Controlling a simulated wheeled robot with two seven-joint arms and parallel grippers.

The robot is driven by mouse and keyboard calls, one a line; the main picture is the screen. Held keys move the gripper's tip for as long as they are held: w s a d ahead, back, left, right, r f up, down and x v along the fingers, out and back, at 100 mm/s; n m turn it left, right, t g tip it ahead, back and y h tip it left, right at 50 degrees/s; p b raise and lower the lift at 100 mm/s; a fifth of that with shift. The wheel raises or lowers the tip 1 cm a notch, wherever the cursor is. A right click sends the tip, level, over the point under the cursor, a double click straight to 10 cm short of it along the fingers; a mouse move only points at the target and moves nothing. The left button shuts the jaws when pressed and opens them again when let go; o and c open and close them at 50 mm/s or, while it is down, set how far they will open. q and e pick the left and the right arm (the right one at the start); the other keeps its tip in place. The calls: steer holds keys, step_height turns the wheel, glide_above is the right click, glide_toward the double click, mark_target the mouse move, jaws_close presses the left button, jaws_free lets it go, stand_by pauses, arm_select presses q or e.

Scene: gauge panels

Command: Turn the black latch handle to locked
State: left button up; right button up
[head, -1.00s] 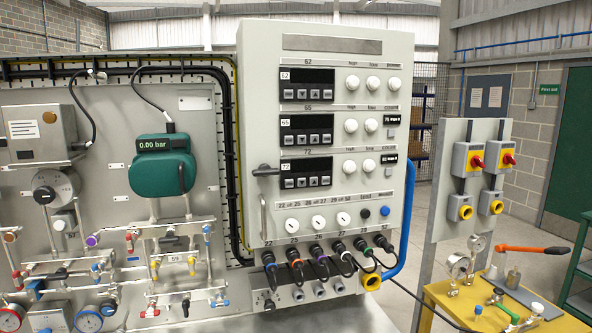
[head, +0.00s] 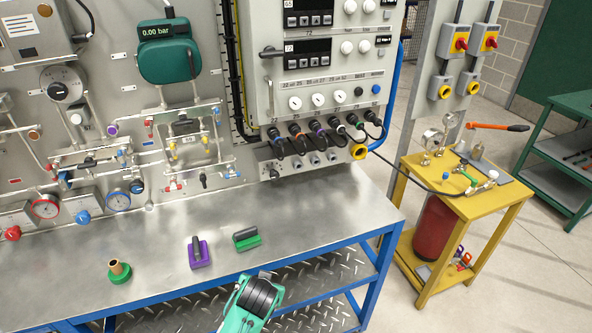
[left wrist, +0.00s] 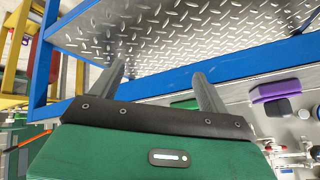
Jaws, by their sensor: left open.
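The black latch handle (head: 270,53) is on the left edge of the grey cabinet door (head: 262,75) in the head view. It looks roughly horizontal; fine detail is too small to tell. My left gripper (left wrist: 160,71) shows in the left wrist view with its two grey fingers spread and nothing between them. It is near the blue front edge of the bench, well below and in front of the latch handle. A green and black part of my arm shows at the bottom of the head view. My right gripper is not in view.
On the metal bench (head: 200,232) stand a green-based brass fitting (head: 118,270), a purple block (head: 198,252) and a green block (head: 246,238). Cables and connectors (head: 315,138) hang below the cabinet. A yellow cart (head: 452,205) stands at right.

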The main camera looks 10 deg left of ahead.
arm_select(q)
step_height(320, 180, up, 4)
steer(key=w+r, duration=0.1)
steer(key=w, duration=0.1)
steer(key=n+t+y+p, duration=0.2)
steer(key=n+t+y, duration=0.5)
steer(key=t, duration=0.1)
glide_toward(273, 56)
steer(key=p+x, duration=0.7)
steer(key=shift+w+a+r, duration=0.2)
steer(key=shift+w, duration=0.2)
steer(key=shift+w+a+f, duration=0.1)
steer(key=shift+w+a, duration=0.25)
steer(key=shift+w, duration=0.2)
steer(key=shift+w+f, duration=0.1)
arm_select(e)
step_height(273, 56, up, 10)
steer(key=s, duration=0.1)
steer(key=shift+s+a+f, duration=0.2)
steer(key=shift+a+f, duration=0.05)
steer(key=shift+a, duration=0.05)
